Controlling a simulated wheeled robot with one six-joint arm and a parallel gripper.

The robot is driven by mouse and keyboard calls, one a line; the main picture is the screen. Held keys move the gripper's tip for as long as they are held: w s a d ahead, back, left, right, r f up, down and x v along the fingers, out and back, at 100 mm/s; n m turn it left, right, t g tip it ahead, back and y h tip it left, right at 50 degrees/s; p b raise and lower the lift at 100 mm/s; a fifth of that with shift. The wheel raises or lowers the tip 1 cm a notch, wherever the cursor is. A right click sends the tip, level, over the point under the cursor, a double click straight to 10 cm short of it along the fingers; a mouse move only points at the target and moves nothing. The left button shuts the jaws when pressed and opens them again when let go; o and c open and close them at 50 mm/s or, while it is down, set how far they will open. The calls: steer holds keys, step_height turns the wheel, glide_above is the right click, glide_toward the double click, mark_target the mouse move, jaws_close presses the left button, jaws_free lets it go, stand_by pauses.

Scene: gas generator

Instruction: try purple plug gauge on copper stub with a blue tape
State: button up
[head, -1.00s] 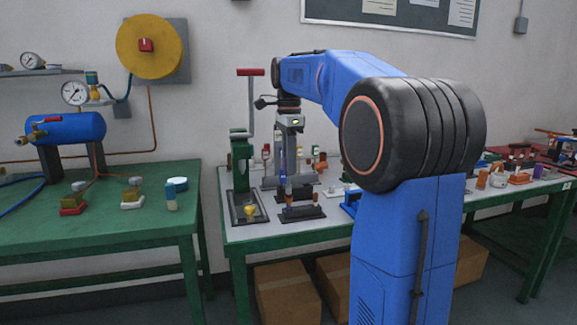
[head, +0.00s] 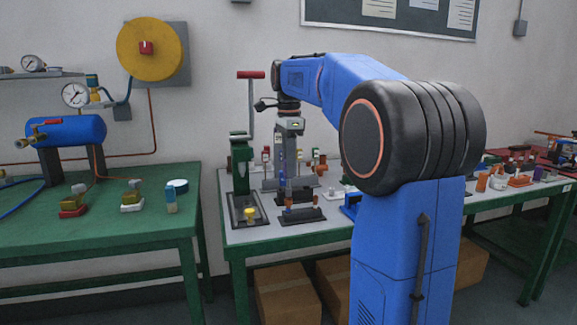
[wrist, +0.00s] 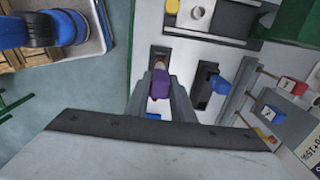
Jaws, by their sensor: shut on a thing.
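My gripper (wrist: 162,97) is shut on the purple plug gauge (wrist: 159,86), which sits between the fingers in the wrist view. A copper-pink end (wrist: 160,63) shows just beyond the gauge, over a dark plate (wrist: 159,52). I cannot tell whether gauge and stub touch. A blue-topped piece (wrist: 220,87) stands on a second dark plate to the right; whether the blue is tape is unclear. In the head view my gripper (head: 290,165) points down over the bench, near a dark base with copper stubs (head: 302,213). The gauge is too small there to make out surely.
A green press (head: 241,165) with a red-handled lever stands left of my gripper. Red and blue-topped fittings (wrist: 290,84) are close on the right in the wrist view.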

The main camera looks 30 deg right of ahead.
steer(key=shift+f, duration=0.6)
stand_by(0.6)
steer(key=shift+r, duration=0.6)
steer(key=shift+f, duration=0.55)
stand_by(1.3)
steer(key=shift+r, duration=0.55)
steer(key=shift+r, duration=0.1)
steer(key=shift+r, duration=1.9)
